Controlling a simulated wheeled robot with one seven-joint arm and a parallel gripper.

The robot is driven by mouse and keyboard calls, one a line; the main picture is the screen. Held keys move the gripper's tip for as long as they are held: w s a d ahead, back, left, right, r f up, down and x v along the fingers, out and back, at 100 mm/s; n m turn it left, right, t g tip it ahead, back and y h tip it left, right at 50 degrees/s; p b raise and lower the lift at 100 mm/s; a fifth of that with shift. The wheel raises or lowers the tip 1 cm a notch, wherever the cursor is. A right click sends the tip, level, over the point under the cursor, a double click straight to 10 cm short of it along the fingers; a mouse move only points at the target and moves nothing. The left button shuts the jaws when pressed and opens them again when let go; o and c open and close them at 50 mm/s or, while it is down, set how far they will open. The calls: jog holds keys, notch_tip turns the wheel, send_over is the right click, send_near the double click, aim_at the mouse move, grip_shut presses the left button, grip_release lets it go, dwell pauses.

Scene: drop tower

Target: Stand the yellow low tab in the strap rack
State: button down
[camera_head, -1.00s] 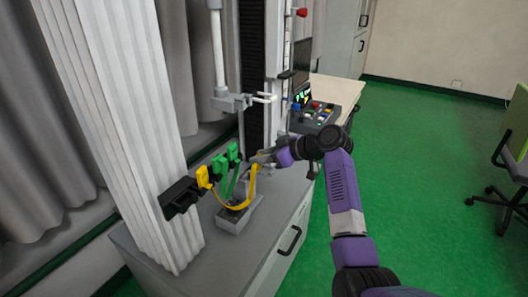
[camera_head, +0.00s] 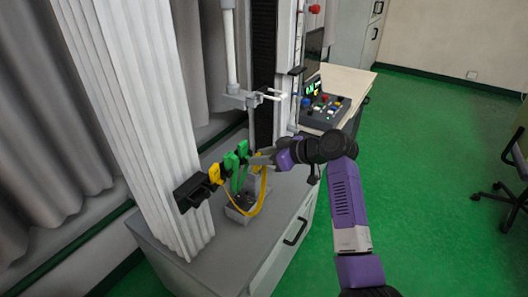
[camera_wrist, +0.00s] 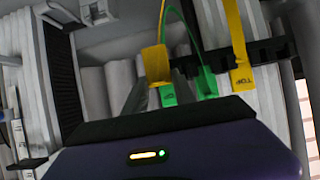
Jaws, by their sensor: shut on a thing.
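My gripper (camera_head: 262,158) is shut on the yellow low tab (camera_wrist: 157,63), which shows between the fingers in the wrist view. A yellow strap (camera_head: 257,205) hangs in a loop from it to another yellow tab (camera_head: 215,175) on the black strap rack (camera_head: 192,192). That tab, lettered, also shows in the wrist view (camera_wrist: 241,78). Two green tabs (camera_head: 231,162) (camera_head: 242,148), joined by a green strap (camera_wrist: 184,20), are beside the held tab, between it and the yellow rack tab. The held tab is close to the nearer green one; whether they touch cannot be told.
The rack is at a white ribbed column (camera_head: 135,110). A grey box-like base (camera_head: 240,213) stands on the cabinet top (camera_head: 180,255) below the straps. The tower with a clamp arm (camera_head: 245,100) rises behind my gripper. A control box (camera_head: 325,110) is on the right.

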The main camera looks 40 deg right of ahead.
jog(key=shift+s+a+r+p, duration=1.95)
jog(key=shift+a+r+p, duration=0.8)
jog(key=shift+a, duration=2.05)
jog(key=shift+s+a+r+p, duration=1.95)
jog(key=shift+a+r+p, duration=0.8)
jog(key=shift+a, duration=2.05)
jog(key=w+a+f+b, duration=0.1)
jog(key=w+f+b, duration=0.4)
jog(key=f, duration=0.2)
jog(key=shift+w+a, duration=0.35)
jog(key=c, duration=0.9)
grip_release()
jog(key=shift+c, duration=0.2)
